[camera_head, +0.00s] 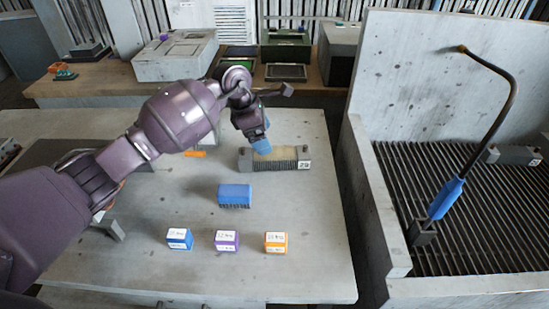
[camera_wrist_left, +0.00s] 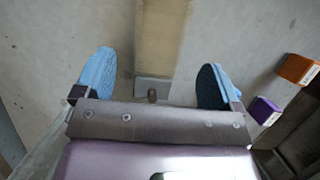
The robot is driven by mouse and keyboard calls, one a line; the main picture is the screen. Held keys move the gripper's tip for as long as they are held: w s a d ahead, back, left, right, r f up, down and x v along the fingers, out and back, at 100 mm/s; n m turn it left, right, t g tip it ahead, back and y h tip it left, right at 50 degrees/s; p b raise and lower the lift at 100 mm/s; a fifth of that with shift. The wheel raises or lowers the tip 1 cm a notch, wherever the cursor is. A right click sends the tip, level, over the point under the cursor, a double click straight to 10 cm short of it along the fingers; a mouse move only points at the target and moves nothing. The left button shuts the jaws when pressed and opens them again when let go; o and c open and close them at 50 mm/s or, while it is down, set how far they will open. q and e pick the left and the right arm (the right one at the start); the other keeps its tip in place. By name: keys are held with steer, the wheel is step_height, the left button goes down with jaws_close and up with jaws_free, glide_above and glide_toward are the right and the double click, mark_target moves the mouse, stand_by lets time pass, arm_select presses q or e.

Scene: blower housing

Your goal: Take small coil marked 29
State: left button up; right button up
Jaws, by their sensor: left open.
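The small coil marked 29 (camera_head: 275,160) lies on the grey table in the head view. It is a grey finned block with a tan top and a white label reading 29 on its right end. My left gripper (camera_head: 262,146) is over its left part and hides some of it. In the left wrist view the coil's tan top (camera_wrist_left: 160,35) runs away from me, with a grey end plate and a small brown knob at the near end. My left gripper (camera_wrist_left: 156,75) is open there, its blue fingers on either side with gaps. Height above the coil is unclear. My right gripper is out of view.
A blue finned block (camera_head: 235,195) lies nearer on the table. Blue (camera_head: 179,239), purple (camera_head: 226,241) and orange (camera_head: 276,242) labelled boxes stand in front of it. A walled slatted bench (camera_head: 470,230) is on the right. A wooden counter (camera_head: 110,82) with equipment runs behind.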

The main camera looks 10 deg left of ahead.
mark_target(274, 154)
arm_select(q)
steer(key=x, duration=0.7)
steer(key=shift+d+f, duration=0.2)
steer(key=shift+f, duration=0.15)
steer(key=c, duration=1.3)
steer(key=shift+o, duration=0.2)
step_height(274, 154, up, 20)
